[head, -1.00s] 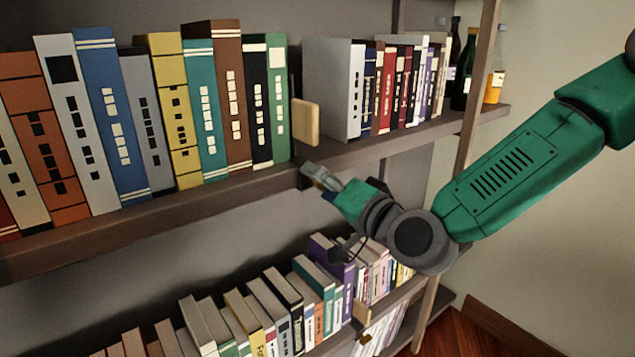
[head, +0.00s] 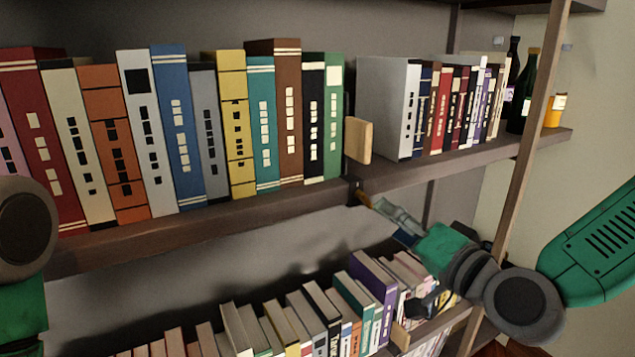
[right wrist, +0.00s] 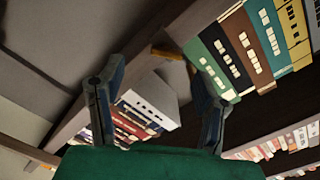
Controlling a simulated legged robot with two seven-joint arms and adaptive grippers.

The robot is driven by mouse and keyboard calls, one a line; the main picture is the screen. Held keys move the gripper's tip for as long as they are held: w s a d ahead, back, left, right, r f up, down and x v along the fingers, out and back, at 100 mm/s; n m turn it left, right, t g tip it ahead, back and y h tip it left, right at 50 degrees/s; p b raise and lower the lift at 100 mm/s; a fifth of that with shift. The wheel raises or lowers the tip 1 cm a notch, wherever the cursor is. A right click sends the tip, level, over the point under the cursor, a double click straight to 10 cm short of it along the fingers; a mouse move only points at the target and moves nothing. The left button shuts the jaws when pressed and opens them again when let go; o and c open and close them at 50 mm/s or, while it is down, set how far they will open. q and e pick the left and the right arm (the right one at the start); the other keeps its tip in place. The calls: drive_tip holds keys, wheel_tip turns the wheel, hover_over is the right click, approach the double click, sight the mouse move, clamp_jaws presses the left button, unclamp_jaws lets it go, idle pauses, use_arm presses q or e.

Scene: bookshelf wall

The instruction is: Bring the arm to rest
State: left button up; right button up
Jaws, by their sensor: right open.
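My right gripper (head: 390,212) is open and empty. It is just below the front edge of the upper shelf, under the wooden bookend (head: 358,140). In the right wrist view the two fingers of the right gripper (right wrist: 155,75) stand well apart, with shelf and books beyond them and nothing between them held. A small yellowish piece (head: 364,199) shows by the fingertips; I cannot tell what it is. Part of my left arm (head: 22,240) shows at the left edge of the head view; its gripper is out of view.
The upper shelf (head: 250,207) carries upright books, including a green book (head: 333,115) and a grey book (head: 385,105) either side of the bookend. Bottles (head: 525,92) stand at its right end by the wooden post (head: 530,140). Lower books (head: 290,325) stand below the right gripper.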

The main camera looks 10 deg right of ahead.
drive_tip(key=s+f+n+g+h, duration=0.15)
drive_tip(key=s+f+g, duration=0.3)
drive_tip(key=f, duration=0.75)
drive_tip(key=s+f+n+g, duration=0.35)
drive_tip(key=s+f, duration=0.25)
drive_tip(key=f, duration=0.7)
drive_tip(key=s+d+f+n+g+h, duration=0.1)
drive_tip(key=s+d+f+g, duration=0.3)
drive_tip(key=s, duration=0.5)
drive_tip(key=s+d+f+n+g+h, duration=0.1)
drive_tip(key=s+d+f+g+h, duration=0.2)
drive_tip(key=s+f, duration=0.6)
drive_tip(key=shift+s+d+f+n+g, duration=0.15)
drive_tip(key=shift+s+d+n+g, duration=0.15)
drive_tip(key=shift+s+d+g, duration=0.4)
drive_tip(key=shift+w+h, duration=0.1)
drive_tip(key=shift+h, duration=0.15)
